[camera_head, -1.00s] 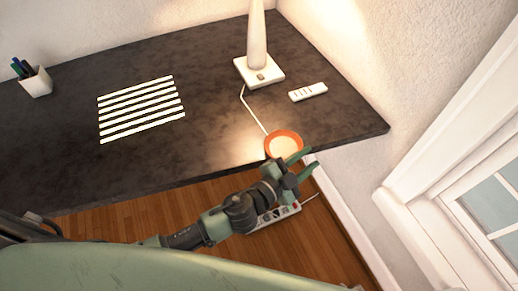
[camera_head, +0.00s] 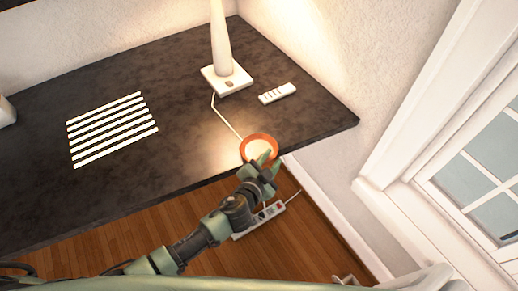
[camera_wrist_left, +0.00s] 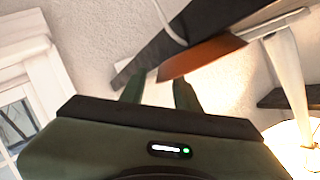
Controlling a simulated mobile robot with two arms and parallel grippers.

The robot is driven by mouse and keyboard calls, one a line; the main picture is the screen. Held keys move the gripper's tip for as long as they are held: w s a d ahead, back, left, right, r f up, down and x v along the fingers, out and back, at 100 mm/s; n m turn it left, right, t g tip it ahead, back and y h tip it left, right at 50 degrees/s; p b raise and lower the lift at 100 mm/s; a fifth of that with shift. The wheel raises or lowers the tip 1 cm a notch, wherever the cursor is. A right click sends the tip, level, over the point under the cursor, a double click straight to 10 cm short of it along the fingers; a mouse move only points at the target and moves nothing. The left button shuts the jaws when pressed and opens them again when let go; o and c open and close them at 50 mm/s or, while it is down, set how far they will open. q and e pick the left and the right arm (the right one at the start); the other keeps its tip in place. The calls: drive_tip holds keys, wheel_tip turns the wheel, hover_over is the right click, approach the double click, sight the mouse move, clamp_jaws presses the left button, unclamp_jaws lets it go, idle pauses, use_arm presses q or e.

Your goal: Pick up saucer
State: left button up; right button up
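The saucer (camera_head: 256,146), round with an orange rim and a pale, brightly lit middle, lies near the front edge of the dark desk, close to its right corner. In the left wrist view the saucer (camera_wrist_left: 203,57) appears as an orange-brown band beyond the fingertips. My left gripper (camera_head: 270,160) is at the saucer's near right side, its fingers overlapping the rim in the head view. The left wrist view shows its two green fingers (camera_wrist_left: 160,85) apart with nothing clearly between them. Whether they touch the saucer cannot be told. My right gripper is not in view.
A white lamp (camera_head: 220,50) with a cord stands behind the saucer. A small white remote-like object (camera_head: 277,93) lies right of it. Bright white strips (camera_head: 112,129) lie on the left of the desk (camera_head: 170,150). A power strip (camera_head: 258,221) is on the floor below. A window is right.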

use_arm(q)
clamp_jaws()
idle(1.4)
